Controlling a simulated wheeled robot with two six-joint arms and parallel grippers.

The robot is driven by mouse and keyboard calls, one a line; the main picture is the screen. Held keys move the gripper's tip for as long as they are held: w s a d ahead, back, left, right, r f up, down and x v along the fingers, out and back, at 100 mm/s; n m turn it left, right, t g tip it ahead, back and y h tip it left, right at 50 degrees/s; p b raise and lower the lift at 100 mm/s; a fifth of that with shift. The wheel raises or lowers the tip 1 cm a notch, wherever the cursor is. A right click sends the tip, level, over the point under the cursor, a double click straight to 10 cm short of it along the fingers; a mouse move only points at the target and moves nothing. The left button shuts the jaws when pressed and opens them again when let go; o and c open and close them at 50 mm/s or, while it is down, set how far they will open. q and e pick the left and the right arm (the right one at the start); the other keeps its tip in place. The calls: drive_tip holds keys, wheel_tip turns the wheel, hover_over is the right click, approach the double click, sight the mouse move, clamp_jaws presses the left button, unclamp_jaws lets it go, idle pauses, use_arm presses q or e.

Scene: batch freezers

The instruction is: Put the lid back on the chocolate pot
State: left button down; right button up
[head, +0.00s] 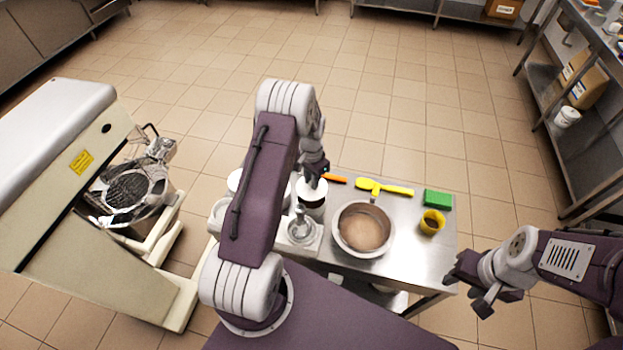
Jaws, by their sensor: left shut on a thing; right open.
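My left gripper (315,175) reaches down over the back left of the steel table. It is shut on a white round lid (311,191), partly hidden by the gripper. Directly below the lid is a pot with a dark brown band (313,204), which looks like the chocolate pot. I cannot tell whether the lid touches the pot's rim or hangs just above it. My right gripper (468,289) is open and empty, beyond the table's right front corner.
A shiny steel item (301,230) sits in a white square holder just in front. A cream machine (95,200) stands left. The table's right front is clear.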

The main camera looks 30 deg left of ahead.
use_arm(q)
drive_tip(key=f+b, duration=0.3)
drive_tip(key=f, duration=0.1)
drive_tip(key=shift+s+f, duration=0.15)
drive_tip(key=shift+s, duration=0.05)
drive_tip(key=shift+f, duration=0.3)
drive_tip(key=shift+w+f, duration=0.1)
drive_tip(key=shift+w, duration=0.05)
idle(0.4)
drive_tip(key=shift+f, duration=0.15)
idle(0.9)
drive_tip(key=c, duration=0.7)
unclamp_jaws()
